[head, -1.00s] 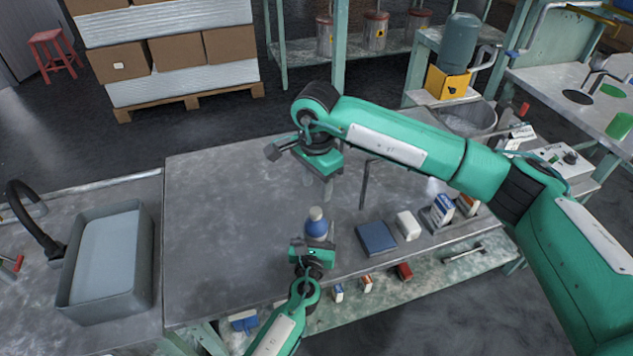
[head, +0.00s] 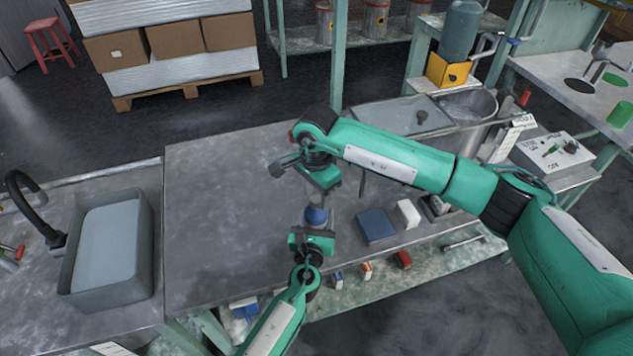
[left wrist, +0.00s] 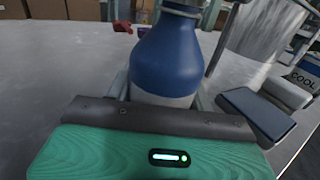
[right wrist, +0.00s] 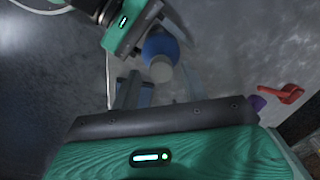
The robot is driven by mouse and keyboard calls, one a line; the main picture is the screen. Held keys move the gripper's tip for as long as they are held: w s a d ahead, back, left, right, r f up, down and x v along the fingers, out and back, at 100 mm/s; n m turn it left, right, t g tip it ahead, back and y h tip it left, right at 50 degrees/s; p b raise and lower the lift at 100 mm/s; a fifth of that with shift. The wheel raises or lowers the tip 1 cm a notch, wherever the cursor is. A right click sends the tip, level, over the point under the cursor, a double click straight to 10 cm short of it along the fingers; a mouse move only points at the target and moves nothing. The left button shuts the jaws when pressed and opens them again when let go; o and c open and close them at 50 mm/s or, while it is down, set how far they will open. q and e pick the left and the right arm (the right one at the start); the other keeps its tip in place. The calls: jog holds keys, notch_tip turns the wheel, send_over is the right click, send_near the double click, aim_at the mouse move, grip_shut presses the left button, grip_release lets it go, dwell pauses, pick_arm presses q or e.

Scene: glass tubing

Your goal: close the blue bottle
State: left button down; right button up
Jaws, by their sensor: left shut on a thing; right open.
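The blue bottle (head: 315,217) stands upright near the front edge of the table, with a pale top (right wrist: 161,70) in the right wrist view. My left gripper (head: 314,228) is shut around its body from the front; the blue shoulder (left wrist: 168,58) and pale lower part show in the left wrist view. My right gripper (head: 318,196) is open above the bottle, fingers pointing down. In the right wrist view its fingers (right wrist: 160,88) reach toward either side of the bottle's top. I cannot tell whether they touch it, or whether the pale top is a cap.
A dark blue flat box (head: 376,226) and a white box (head: 408,213) lie right of the bottle. A grey basin (head: 112,290) stands at the left. A lower shelf (head: 352,292) with small boxes runs below the front edge. The table's left half is clear.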

jog(key=shift+f, duration=0.35)
grip_shut()
pick_arm(q)
jog(key=shift+a, duration=0.1)
pick_arm(e)
jog(key=m, duration=1.2)
jog(key=shift+s, duration=0.1)
jog(key=shift+o, duration=0.6)
grip_release()
